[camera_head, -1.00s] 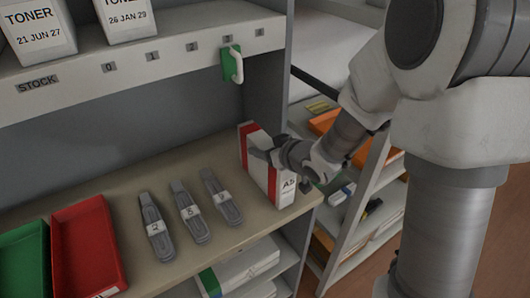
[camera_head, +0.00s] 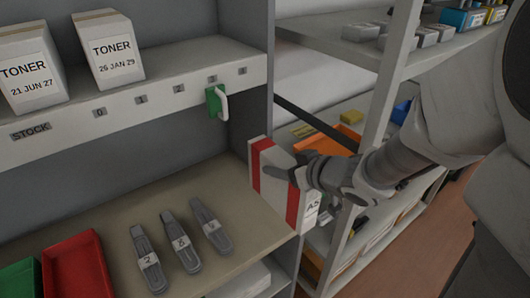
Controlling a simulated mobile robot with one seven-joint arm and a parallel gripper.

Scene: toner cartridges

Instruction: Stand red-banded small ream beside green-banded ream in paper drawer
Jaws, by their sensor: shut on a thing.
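The red-banded small ream (camera_head: 275,185) is white with two red bands and an "A5" label. It stands upright at the right front end of the shelf board, by the cabinet's side wall. My gripper (camera_head: 303,172) comes from the right and is shut on the ream's upper right part. The fingertips partly cover the ream. I cannot tell whether its base touches the board. The green-banded ream and a paper drawer cannot be made out now; a white stack (camera_head: 243,283) shows partly below the board.
A red tray (camera_head: 75,268) and a green tray (camera_head: 20,280) are at left. A green hook (camera_head: 214,103) hangs above. Another rack with an orange bin (camera_head: 325,145) stands right, behind my arm.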

